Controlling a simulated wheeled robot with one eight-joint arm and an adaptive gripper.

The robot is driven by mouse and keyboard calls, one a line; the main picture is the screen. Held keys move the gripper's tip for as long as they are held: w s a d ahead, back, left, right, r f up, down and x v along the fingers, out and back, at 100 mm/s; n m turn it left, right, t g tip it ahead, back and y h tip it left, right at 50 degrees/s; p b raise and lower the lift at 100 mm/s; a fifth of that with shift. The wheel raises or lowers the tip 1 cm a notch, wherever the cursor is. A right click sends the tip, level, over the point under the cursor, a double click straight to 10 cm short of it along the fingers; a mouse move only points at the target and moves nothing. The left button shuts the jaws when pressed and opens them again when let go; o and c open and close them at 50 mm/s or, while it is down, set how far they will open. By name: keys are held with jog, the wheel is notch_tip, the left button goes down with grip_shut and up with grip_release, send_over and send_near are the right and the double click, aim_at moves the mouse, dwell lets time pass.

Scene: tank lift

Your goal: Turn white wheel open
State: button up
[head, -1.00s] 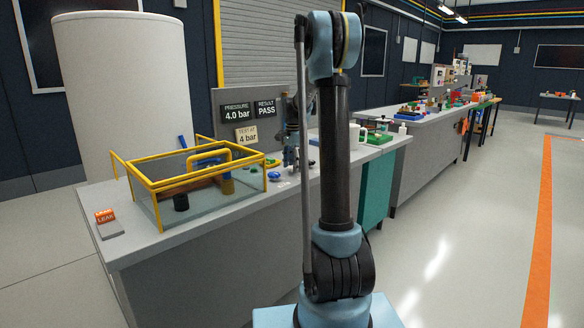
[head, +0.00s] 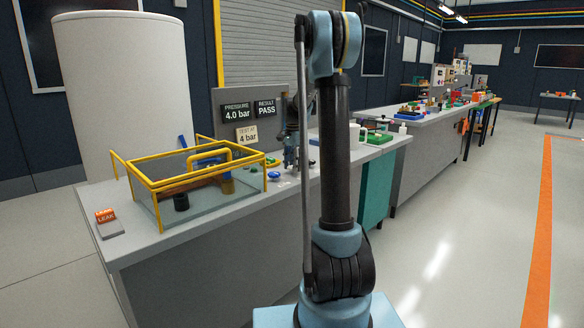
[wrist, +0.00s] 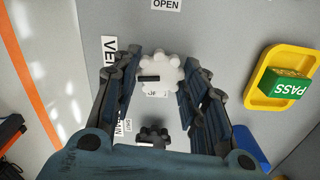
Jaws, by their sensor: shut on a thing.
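The white wheel (wrist: 168,70), a lobed knob with a dark bar mark on its left side, sits between the fingertips in the wrist view. My gripper (wrist: 163,76) is shut on it, one finger on its left side and one on its right. An OPEN label (wrist: 166,4) lies above the wheel in the picture. A sign starting with VE (wrist: 109,50) is partly covered by the left finger. In the head view my gripper (head: 290,155) is over the bench behind the water tank, partly hidden by my arm; the wheel cannot be made out there.
A smaller black wheel (wrist: 152,136) sits below the white one in the wrist view. A yellow tray (wrist: 257,75) with a green PASS block (wrist: 288,84) is at the right. A yellow-framed glass tank (head: 205,205) and a LEAK block (head: 105,216) stand on the bench.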

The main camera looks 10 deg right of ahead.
jog(key=n, duration=0.8)
jog(key=shift+n, duration=0.4)
jog(key=n, duration=0.4)
jog(key=shift+n, duration=1.8)
jog(key=o, duration=1.1)
jog(key=shift+c, duration=0.2)
jog(key=shift+r, duration=0.1)
notch_tip(320, 180, up, 12)
